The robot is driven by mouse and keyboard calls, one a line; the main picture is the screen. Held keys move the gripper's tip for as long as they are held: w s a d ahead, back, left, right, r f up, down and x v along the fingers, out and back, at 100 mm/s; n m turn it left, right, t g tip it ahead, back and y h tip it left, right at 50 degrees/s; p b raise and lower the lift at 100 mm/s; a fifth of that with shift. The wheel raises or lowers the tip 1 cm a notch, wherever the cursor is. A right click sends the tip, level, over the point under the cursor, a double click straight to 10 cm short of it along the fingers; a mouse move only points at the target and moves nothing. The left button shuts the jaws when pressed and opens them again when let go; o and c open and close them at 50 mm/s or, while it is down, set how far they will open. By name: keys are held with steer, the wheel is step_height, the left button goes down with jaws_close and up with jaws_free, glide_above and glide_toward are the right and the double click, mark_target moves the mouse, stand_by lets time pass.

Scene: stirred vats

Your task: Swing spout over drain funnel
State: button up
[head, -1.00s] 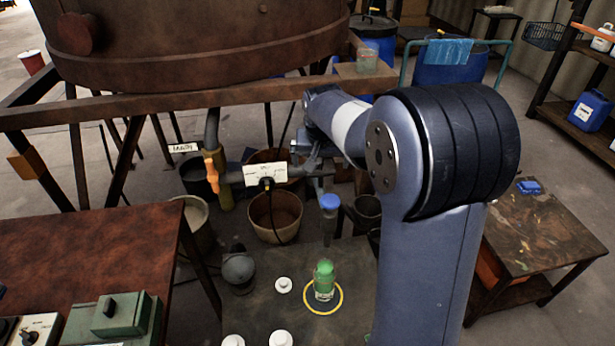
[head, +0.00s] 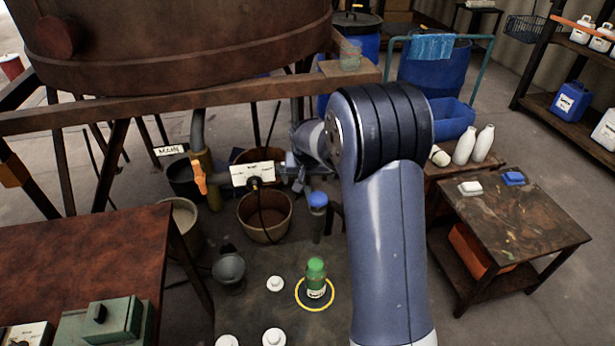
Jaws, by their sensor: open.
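The spout shows as a grey pipe assembly with a blue piece (head: 318,200) on a short upright tube, right of a white label plate. A grey funnel-like bowl (head: 229,268), possibly the drain funnel, stands lower left, apart from the spout. My gripper (head: 297,166) is open by the pipe, just right of the label plate and above left of the blue piece. Its fingers are small and partly merged with the pipework, so I cannot tell whether they touch it. My own arm hides the area right of the spout.
A green bottle (head: 316,278) stands in a yellow ring, near several white knobs. A brown bucket (head: 265,216) and an orange valve handle (head: 199,177) sit under the rusty vat (head: 180,45). A rusty table (head: 85,255) is at left, a stained table (head: 510,225) at right.

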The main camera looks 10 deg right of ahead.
steer(key=shift+c, duration=0.2)
steer(key=shift+r, duration=0.15)
steer(key=c, duration=1.9)
